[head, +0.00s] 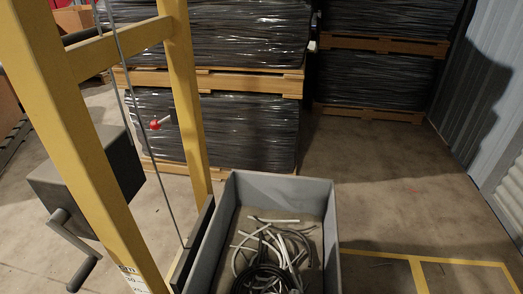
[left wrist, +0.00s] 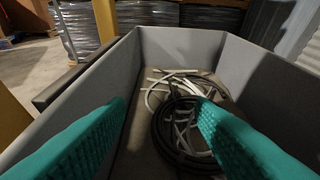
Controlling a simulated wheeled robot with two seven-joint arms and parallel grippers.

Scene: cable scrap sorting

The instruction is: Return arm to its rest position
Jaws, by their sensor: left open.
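My left gripper (left wrist: 160,125) shows in the left wrist view as two teal ridged fingers, spread apart with nothing between them. It is over the grey bin, with the fingers above the bin's inside. The grey bin (head: 282,184) stands at the lower middle of the head view, and its far wall (left wrist: 180,50) shows in the left wrist view. Inside it lie grey and white cable scraps (head: 285,240) and a black coil of cable (head: 262,280). Neither arm nor gripper shows in the head view.
A yellow frame (head: 182,100) with a grey box (head: 85,185) and a crank handle (head: 75,240) stands left of the bin. Black-wrapped pallet stacks (head: 240,130) are behind. Floor (head: 400,190) right of the bin is clear, with yellow lines (head: 440,260) and a corrugated wall (head: 490,100) beyond.

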